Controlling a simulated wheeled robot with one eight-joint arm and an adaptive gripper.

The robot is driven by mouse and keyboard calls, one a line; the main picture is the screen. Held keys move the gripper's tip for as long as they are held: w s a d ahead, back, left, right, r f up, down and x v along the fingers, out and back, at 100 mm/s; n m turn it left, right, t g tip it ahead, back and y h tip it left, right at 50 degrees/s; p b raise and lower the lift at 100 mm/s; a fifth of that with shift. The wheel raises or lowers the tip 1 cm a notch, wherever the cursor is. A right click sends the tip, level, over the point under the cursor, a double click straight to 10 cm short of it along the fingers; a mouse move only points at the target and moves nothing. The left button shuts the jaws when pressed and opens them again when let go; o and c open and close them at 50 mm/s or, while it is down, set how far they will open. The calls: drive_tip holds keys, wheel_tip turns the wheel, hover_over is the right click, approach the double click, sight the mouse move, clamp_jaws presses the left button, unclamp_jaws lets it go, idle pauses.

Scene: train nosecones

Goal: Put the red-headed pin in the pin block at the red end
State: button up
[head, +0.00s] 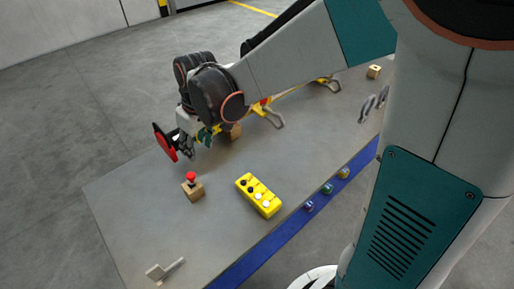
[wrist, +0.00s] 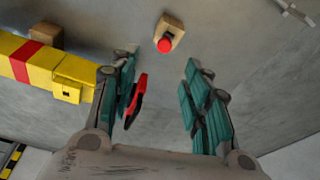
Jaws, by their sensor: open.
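The red-headed pin (head: 191,176) stands upright in a small wooden block (head: 194,192) on the grey table. In the wrist view its red head (wrist: 165,46) and block (wrist: 173,29) lie ahead of my open fingertips. My gripper (head: 197,146) is open, with no pin between its fingers (wrist: 160,75), behind the pin and above the table. Another wooden block (head: 234,131) stands by the near end of a yellow beam (wrist: 75,79) with a red band (wrist: 28,62); it also shows in the wrist view (wrist: 46,37). Its top is partly hidden in the head view.
A yellow box with black and white buttons (head: 259,195), a grey bracket (head: 166,270) and a far wooden block (head: 374,71) are on the table (head: 130,205). Its front left is mostly clear.

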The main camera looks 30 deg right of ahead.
drive_tip(key=s+d+r+m+t, duration=0.1)
drive_tip(key=s+d+r+m, duration=0.1)
drive_tip(key=s+d+r, duration=0.1)
drive_tip(key=s+d+r+m+t+h, duration=0.1)
drive_tip(key=s+d+r+t, duration=0.1)
drive_tip(key=s, duration=0.6)
drive_tip(key=s+d+r+m+t, duration=0.2)
drive_tip(key=s+d+r, duration=0.2)
drive_tip(key=s+d, duration=0.2)
drive_tip(key=shift+d+m, duration=0.3)
drive_tip(key=shift+d, duration=0.05)
drive_tip(key=shift+f, duration=0.15)
